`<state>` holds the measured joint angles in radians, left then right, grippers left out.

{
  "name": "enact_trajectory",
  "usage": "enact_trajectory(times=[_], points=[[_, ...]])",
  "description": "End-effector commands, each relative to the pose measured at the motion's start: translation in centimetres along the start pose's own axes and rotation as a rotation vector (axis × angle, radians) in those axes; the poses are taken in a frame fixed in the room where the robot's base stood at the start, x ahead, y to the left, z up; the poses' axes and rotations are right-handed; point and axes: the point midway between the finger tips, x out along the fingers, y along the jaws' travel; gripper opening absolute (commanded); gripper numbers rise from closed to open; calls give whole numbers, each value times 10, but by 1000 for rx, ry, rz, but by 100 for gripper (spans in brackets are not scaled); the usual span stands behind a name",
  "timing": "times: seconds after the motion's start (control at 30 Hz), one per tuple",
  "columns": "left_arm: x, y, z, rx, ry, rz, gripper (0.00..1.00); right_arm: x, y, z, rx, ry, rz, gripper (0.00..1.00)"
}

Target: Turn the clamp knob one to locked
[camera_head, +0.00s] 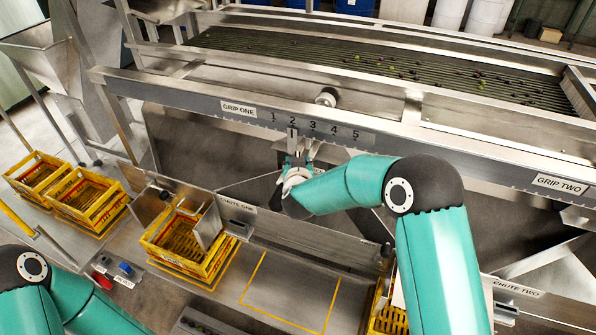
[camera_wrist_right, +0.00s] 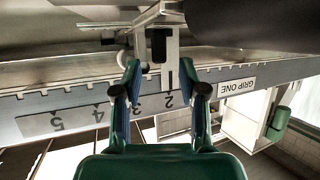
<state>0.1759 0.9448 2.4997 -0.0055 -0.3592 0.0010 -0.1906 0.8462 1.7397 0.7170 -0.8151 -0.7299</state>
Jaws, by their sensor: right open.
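The GRIP ONE scale (camera_head: 315,131) runs along the front beam, numbered 1 to 5. A round metal knob (camera_head: 327,96) sticks out above the beam; I cannot tell whether it is clamp knob one. My right gripper (camera_head: 298,153) is just below the scale near mark 2. In the right wrist view my gripper (camera_wrist_right: 160,70) is open, its fingers on either side of a metal bracket (camera_wrist_right: 172,48) with a dark slot, whose pointer stands at 2. Contact cannot be told. No clamp knob shows clearly between the fingers.
The GRIP TWO label (camera_head: 560,185) is at the beam's right end. Yellow crates (camera_head: 187,245) stand by the CHUTE ONE plate (camera_head: 236,204), with more at the left (camera_head: 88,207). A yellow-outlined area (camera_head: 290,293) is empty. Fruit lies on the rollers (camera_head: 400,72).

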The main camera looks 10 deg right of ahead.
Motion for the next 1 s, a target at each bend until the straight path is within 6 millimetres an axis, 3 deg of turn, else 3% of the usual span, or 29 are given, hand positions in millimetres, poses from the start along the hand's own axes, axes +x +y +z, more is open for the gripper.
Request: enact_trajectory(times=[0.2,0.4,0.87,1.0], points=[[0,0,0,0,0,0,68,-44,0,-1,0,2,-2,42],[0,0,0,0,0,0,68,-64,0,0,0,1,0,42],[1,0,0,0,0,0,68,-68,-2,2,-8,-7,-6,42],[1,0,0,0,0,0,68,-69,-21,13,-61,-52,-94,42]])
